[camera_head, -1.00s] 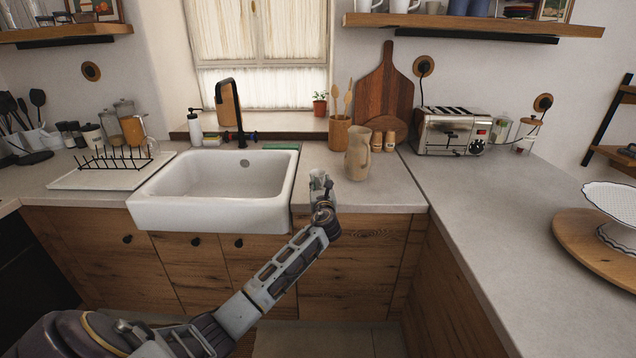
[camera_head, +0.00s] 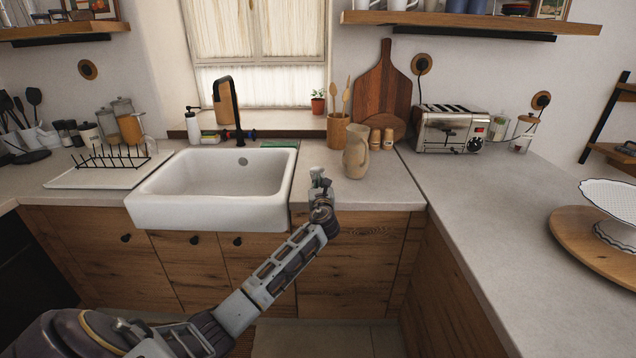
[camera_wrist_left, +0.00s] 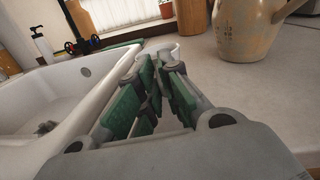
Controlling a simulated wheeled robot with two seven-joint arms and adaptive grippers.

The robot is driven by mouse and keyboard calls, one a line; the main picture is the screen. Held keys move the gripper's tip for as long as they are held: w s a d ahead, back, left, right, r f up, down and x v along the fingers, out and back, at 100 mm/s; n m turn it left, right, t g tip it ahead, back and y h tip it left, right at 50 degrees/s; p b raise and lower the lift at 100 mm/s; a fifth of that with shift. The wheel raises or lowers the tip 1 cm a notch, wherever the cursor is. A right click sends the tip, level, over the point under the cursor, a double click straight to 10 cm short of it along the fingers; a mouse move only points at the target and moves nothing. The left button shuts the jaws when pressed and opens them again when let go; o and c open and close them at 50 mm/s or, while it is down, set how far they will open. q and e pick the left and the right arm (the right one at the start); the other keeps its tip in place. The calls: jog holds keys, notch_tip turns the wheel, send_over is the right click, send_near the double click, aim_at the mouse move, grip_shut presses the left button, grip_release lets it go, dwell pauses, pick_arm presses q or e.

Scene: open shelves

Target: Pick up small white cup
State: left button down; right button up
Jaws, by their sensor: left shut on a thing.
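My left gripper (camera_head: 318,178) is over the counter strip just right of the sink, with its arm coming from the lower left. In the left wrist view the gripper (camera_wrist_left: 157,75) has its green-padded fingers closed in on a small white cup (camera_wrist_left: 173,51). Only a pale part of the cup shows by the fingertips; the fingers hide most of it. In the head view the cup is too small and covered to make out. I cannot tell whether it touches the counter. My right gripper is not in view.
The white sink (camera_head: 212,212) lies left of the gripper. A beige jug (camera_head: 356,152) stands close behind on the right and also shows in the left wrist view (camera_wrist_left: 248,28). A toaster (camera_head: 450,130) stands farther right. The right counter (camera_head: 480,210) has free room.

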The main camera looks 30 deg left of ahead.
pick_arm(q)
jog(key=shift+r, duration=0.15)
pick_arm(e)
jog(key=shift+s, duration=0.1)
pick_arm(q)
jog(key=shift+r, duration=0.75)
jog(key=shift+r+p, duration=0.4)
jog(key=shift+r, duration=0.35)
notch_tip(320, 180, up, 6)
jog(key=p, duration=0.1)
jog(key=shift+r, duration=0.15)
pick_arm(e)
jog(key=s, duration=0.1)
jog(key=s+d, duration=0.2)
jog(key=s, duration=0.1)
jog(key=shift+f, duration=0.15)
pick_arm(q)
jog(key=shift+r, duration=0.1)
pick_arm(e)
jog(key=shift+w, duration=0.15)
